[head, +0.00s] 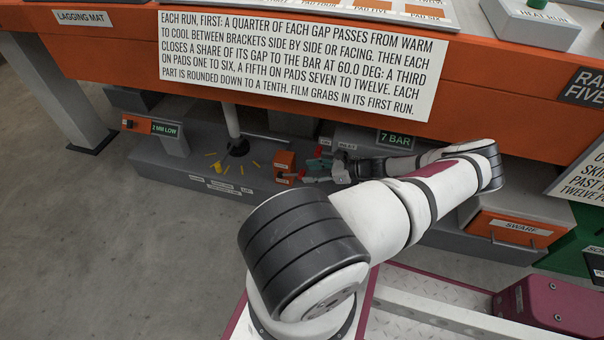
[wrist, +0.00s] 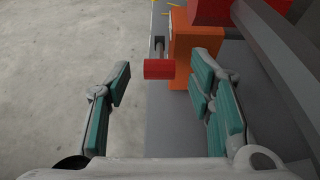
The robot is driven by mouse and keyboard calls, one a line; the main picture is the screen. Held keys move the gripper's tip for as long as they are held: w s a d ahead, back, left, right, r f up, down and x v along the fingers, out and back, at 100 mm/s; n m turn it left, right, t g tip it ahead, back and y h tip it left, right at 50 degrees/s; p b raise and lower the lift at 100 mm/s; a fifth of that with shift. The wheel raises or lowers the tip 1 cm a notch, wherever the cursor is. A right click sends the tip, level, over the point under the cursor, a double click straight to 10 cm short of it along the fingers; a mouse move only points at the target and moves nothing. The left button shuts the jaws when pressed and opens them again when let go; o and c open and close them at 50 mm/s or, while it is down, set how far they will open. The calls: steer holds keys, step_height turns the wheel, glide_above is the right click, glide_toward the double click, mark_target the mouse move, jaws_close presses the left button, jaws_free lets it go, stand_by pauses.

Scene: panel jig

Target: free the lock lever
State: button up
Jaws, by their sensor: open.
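The lever (wrist: 159,69) has a red grip on a short grey shaft and sticks out beside an orange block (wrist: 188,52) in the wrist view. The orange block also shows in the head view (head: 284,161), low on the grey ledge under the bench. My gripper (wrist: 162,84) is open, with teal-padded fingers to the left and right of the red grip. The grip appears between the fingertips or just beyond them; I cannot tell the exact depth. In the head view my gripper (head: 319,167) is small, just right of the orange block.
A grey ledge (head: 205,178) carries a round post base with yellow marks (head: 238,148) left of the block. A red part (wrist: 208,10) and grey bars (wrist: 275,45) lie close beyond the right finger. The orange bench front (head: 480,65) overhangs. Open floor (head: 90,230) lies left.

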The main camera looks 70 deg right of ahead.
mark_target(302, 173)
steer(key=shift+b+x, duration=0.7)
steer(key=shift+x, duration=1.5)
steer(key=shift+c, duration=0.3)
jaws_close()
